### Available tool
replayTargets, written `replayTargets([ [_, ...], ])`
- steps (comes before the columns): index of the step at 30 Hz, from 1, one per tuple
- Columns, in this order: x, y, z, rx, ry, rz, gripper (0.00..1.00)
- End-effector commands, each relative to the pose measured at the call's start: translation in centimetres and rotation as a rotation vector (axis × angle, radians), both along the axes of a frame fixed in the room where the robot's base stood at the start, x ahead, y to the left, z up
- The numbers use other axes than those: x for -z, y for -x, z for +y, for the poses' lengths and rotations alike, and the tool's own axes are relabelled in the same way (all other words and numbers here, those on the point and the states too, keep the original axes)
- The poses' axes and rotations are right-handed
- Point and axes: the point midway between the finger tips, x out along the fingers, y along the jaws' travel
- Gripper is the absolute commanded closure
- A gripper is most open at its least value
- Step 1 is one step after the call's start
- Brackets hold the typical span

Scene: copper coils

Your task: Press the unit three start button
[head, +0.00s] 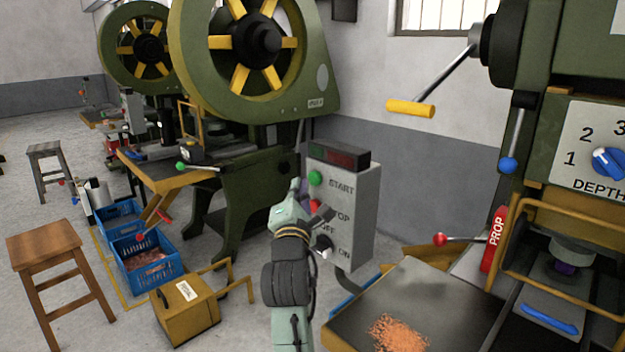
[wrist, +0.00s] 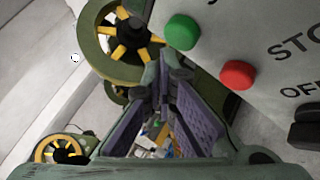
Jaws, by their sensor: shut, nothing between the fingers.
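A grey control box (head: 358,228) stands upright in the middle of the head view. Its green START button (head: 315,178) is near the top, and it also shows in the wrist view (wrist: 182,31). My gripper (head: 297,187) is shut and empty, just left of the box's face in the head view. In the wrist view its fingertips (wrist: 168,62) lie below and left of the green button, and they look apart from it. The red STOP button (wrist: 237,74) sits beside the green one. No unit number is readable on the box.
The box also has a dark ON/OFF switch (head: 323,247) and a display (head: 338,154) on top. A green press (head: 250,60) stands behind. A table with copper bits (head: 440,305) and another press (head: 560,60) are at right. Blue crates (head: 160,270) and a stool (head: 45,245) are at left.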

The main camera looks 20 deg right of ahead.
Motion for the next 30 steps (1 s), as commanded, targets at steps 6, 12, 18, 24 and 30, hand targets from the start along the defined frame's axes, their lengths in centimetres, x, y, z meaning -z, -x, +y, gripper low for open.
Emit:
replayTargets([
  [6, 0.0, 0.1, 0.3, -0.001, 0.0, 0.001, 1.0],
  [12, 0.0, 0.7, 2.0, -0.002, 0.001, 0.001, 1.0],
  [18, 0.0, 1.3, 3.9, -0.003, 0.0, 0.001, 1.0],
  [24, 0.0, 1.7, 4.7, -0.001, 0.0, 0.0, 1.0],
  [30, 0.0, 1.7, 4.7, -0.001, 0.0, 0.001, 1.0],
])
